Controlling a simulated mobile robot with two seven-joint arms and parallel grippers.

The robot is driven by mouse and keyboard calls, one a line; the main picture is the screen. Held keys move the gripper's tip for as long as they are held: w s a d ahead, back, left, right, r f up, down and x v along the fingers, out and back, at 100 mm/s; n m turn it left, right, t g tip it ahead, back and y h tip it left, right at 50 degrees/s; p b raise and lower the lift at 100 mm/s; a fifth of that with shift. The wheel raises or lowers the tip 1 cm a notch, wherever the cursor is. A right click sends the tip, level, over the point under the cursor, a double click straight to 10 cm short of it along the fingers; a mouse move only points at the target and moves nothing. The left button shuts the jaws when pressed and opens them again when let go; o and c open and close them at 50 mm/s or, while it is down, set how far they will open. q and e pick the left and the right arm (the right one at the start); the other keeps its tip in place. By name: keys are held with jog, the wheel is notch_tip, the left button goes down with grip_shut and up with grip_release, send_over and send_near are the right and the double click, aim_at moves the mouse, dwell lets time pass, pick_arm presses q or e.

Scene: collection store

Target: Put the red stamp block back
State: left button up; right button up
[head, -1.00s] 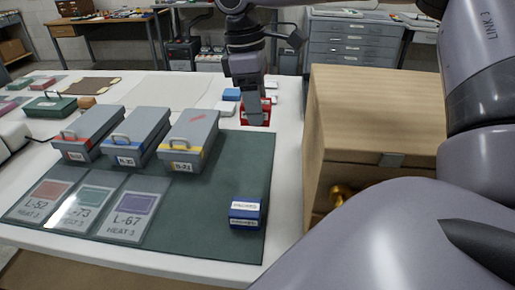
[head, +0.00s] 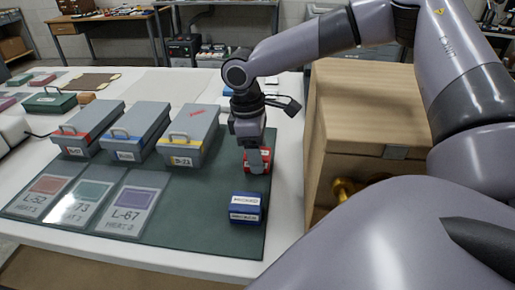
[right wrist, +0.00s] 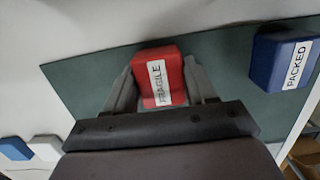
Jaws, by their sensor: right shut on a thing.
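The red stamp block (head: 257,161), with a white label, is at the back right of the green mat (head: 190,215), behind the blue stamp block (head: 246,208). My right gripper (head: 254,163) is shut on the red block, with its fingers pointing down. In the right wrist view the red block (right wrist: 158,77), labelled FRAGILE, sits between the two fingers (right wrist: 160,88). The blue block (right wrist: 284,62) there reads PACKED. I cannot tell whether the red block touches the mat. My left gripper is not in view.
Three grey boxes (head: 190,137) with handles stand along the mat's back, left of my right gripper. Labelled cards (head: 127,213) lie at the front left. A wooden cabinet (head: 365,110) stands close on the right. The mat between cards and blue block is clear.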

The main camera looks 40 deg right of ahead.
jog(key=o, duration=0.8)
jog(key=shift+f, duration=0.1)
jog(key=shift+o, duration=0.2)
notch_tip(320, 180, up, 12)
jog(key=w+a, duration=0.1)
jog(key=shift+w+p, duration=0.2)
jog(key=shift+p, duration=0.2)
